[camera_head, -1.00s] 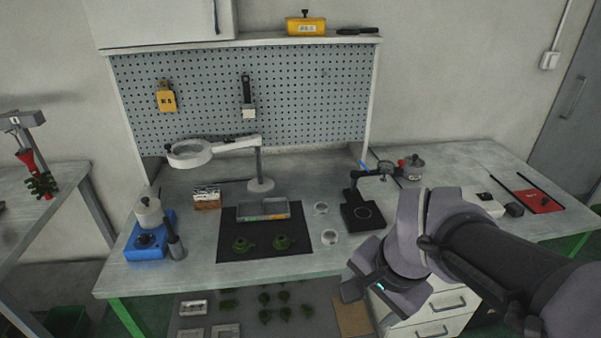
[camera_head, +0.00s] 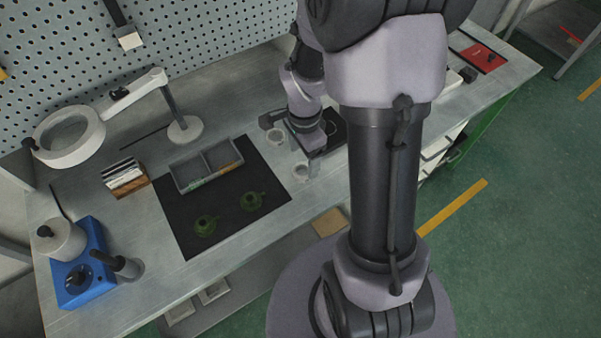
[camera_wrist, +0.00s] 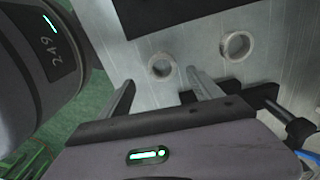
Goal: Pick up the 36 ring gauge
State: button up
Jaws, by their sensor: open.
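Two metal ring gauges lie on the bench right of the black mat. The front ring gauge (camera_head: 300,171) also shows in the wrist view (camera_wrist: 162,66), and the rear ring gauge (camera_head: 275,137) also shows there (camera_wrist: 237,45). No size marking is legible, so I cannot tell which is the 36. My gripper (camera_wrist: 161,80) is open and empty, its fingers on either side of the line to the front ring. In the head view my gripper (camera_head: 312,156) is just right of that ring. Contact with the ring cannot be judged.
A black gauge stand (camera_head: 335,128) is close to my gripper, partly hidden by my arm. A magnifier lamp (camera_head: 183,129) stands behind. The bench's front edge is near.

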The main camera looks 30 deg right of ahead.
aim_at(302, 174)
jog(key=f+b, duration=0.3)
jog(key=f, duration=0.3)
jog(key=shift+w+f, duration=0.15)
jog(key=shift+w, duration=0.05)
jog(key=shift+r, duration=0.2)
grip_shut()
